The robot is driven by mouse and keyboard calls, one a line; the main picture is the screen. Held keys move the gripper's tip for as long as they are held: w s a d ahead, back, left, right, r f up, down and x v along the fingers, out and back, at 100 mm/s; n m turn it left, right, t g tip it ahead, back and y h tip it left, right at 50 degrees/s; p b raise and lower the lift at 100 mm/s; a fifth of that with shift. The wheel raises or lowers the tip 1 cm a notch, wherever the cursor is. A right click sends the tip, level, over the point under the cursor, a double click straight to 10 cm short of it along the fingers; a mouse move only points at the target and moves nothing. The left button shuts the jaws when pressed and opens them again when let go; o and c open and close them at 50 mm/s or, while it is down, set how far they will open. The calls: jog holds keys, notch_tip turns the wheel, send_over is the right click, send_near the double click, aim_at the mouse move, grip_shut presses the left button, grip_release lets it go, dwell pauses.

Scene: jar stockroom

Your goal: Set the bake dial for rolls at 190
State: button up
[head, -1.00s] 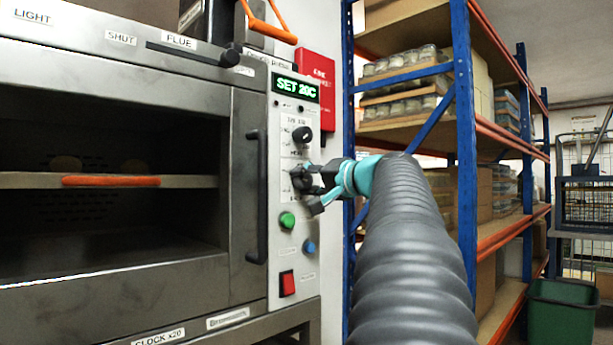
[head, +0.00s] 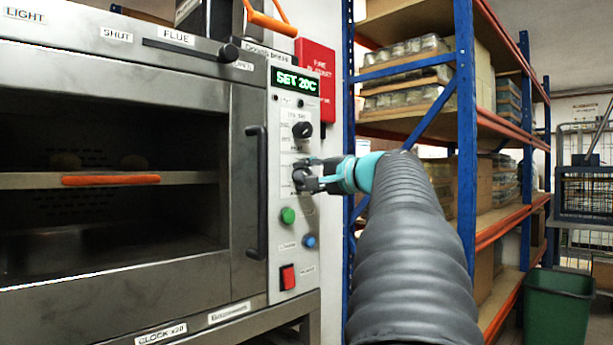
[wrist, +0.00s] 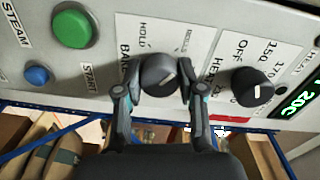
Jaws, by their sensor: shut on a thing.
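The oven's control panel (head: 284,232) carries two black dials and a display (head: 297,82) reading "SET 20C". My gripper (wrist: 160,71) is shut on the lower dial (wrist: 158,77), one finger on each side of its rim. Labels beside this dial include "HOLD" and what looks like "ROLLS"; other lettering is partly covered by the fingers. The upper dial (head: 302,130), near labels "HEAT", "OFF" and "170", is free; it also shows in the wrist view (wrist: 252,88). In the head view my gripper (head: 303,178) partly hides the held dial.
Below the held dial are a green button (head: 288,215), a blue button (head: 310,241) and a red switch (head: 288,277). The oven door handle (head: 257,192) stands out left of the panel. A blue-framed shelf rack (head: 466,140) is to the right.

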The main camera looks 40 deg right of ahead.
jog(key=o, duration=1.1)
jog(key=shift+o, duration=0.2)
jog(key=shift+s, duration=0.1)
jog(key=s, duration=1.1)
jog(key=shift+s+d+r, duration=0.15)
jog(key=shift+s+d, duration=0.25)
jog(key=shift+d, duration=0.05)
